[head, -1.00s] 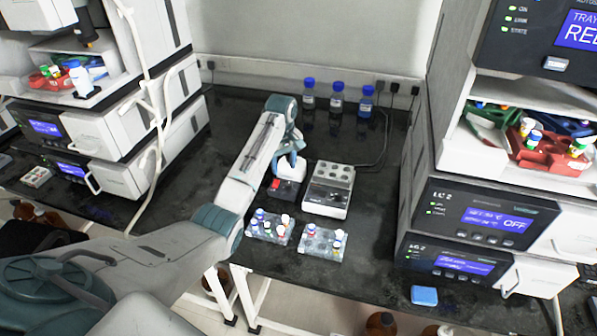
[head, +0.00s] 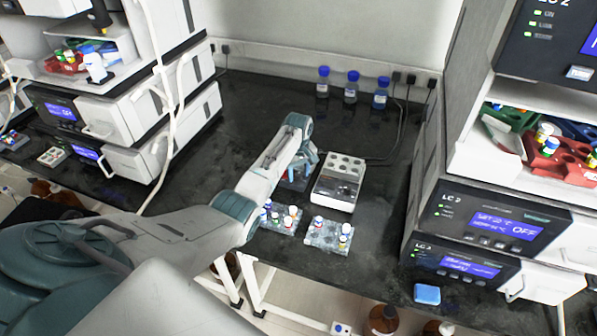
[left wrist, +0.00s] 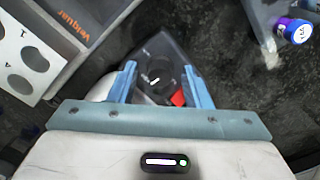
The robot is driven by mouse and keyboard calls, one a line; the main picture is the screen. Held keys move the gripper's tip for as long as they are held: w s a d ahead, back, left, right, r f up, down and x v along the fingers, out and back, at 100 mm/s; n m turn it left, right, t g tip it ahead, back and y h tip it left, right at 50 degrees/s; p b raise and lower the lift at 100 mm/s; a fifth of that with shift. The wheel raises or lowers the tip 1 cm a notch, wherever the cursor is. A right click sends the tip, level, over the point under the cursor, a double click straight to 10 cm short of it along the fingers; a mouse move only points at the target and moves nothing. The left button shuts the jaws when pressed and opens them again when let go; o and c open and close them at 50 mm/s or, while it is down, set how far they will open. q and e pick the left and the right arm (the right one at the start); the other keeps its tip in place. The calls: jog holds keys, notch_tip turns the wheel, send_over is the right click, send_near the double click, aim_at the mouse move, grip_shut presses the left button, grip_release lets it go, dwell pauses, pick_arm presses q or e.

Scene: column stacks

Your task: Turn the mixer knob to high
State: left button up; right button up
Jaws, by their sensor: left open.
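The mixer (left wrist: 165,55) is a small dark unit with a red switch (left wrist: 178,98) and a round black knob (left wrist: 158,82) bearing a white mark. In the left wrist view the knob lies between the two blue fingers of my left gripper (left wrist: 160,70), which are apart on either side of it. I cannot tell whether they touch it. In the head view my left gripper (head: 300,168) is over the mixer (head: 293,184) and hides most of it, including the knob. My right gripper is not in view.
A grey block with wells (head: 338,184) stands close to the right of the mixer. Two vial racks (head: 281,221) (head: 327,237) sit in front. Blue-capped bottles (head: 351,88) stand at the back.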

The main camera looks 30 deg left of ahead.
pick_arm(q)
grip_shut()
